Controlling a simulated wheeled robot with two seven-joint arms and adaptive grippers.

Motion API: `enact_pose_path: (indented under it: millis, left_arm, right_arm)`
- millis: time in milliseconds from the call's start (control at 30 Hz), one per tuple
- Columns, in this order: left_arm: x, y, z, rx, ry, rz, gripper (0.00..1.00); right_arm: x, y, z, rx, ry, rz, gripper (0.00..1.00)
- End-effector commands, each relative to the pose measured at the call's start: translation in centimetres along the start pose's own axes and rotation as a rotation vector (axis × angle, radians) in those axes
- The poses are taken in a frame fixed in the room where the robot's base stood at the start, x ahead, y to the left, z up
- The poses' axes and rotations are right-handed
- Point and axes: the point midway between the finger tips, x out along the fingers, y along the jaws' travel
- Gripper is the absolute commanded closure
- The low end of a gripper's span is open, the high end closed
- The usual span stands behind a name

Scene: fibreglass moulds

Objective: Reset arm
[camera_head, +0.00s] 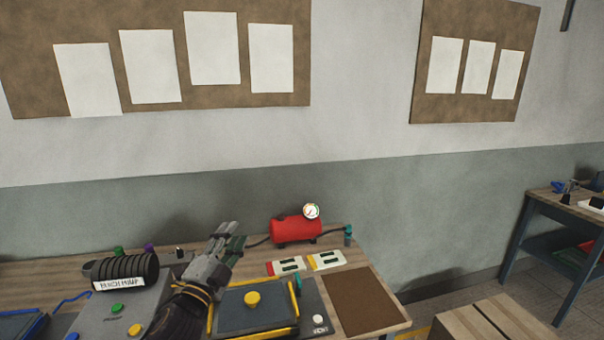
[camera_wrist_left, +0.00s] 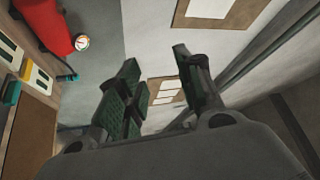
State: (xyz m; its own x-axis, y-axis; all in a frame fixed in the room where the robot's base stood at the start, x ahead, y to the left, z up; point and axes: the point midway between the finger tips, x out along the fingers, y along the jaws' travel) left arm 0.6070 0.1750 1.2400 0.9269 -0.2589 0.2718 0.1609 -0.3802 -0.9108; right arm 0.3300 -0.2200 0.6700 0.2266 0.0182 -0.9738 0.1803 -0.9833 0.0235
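My left gripper (camera_head: 230,237) is raised over the workbench in the head view, its fingers pointing up and away toward the wall. In the left wrist view my left gripper (camera_wrist_left: 157,62) has its fingers apart with nothing between them. My right arm and gripper do not show in either view.
The workbench (camera_head: 360,255) bears a black pump (camera_head: 125,268), a red tank with a gauge (camera_head: 297,229), a framed mould with a yellow knob (camera_head: 253,312), label cards (camera_head: 326,260) and a brown mat (camera_head: 361,302). A wooden box (camera_head: 490,318) stands right.

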Motion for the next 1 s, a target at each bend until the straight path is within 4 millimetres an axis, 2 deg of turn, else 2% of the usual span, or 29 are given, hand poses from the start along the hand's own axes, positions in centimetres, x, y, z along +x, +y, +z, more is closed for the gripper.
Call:
enact_pose_path:
  millis: [267,500,767,1000]
  left_arm:
    - [-4.2,5.2,4.5,-0.257,-0.284,0.139,0.64]
    - [-9.4,10.2,7.4,-0.458,-0.531,0.273,0.64]
    - [-16.7,15.4,8.7,-0.655,-0.800,0.434,0.64]
    - [-24.3,19.5,8.1,-0.814,-1.047,0.593,0.64]
  right_arm:
    - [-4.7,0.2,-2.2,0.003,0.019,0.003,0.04]
    - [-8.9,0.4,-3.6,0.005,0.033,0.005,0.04]
    - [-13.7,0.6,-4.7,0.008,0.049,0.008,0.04]
    - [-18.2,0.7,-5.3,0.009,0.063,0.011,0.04]
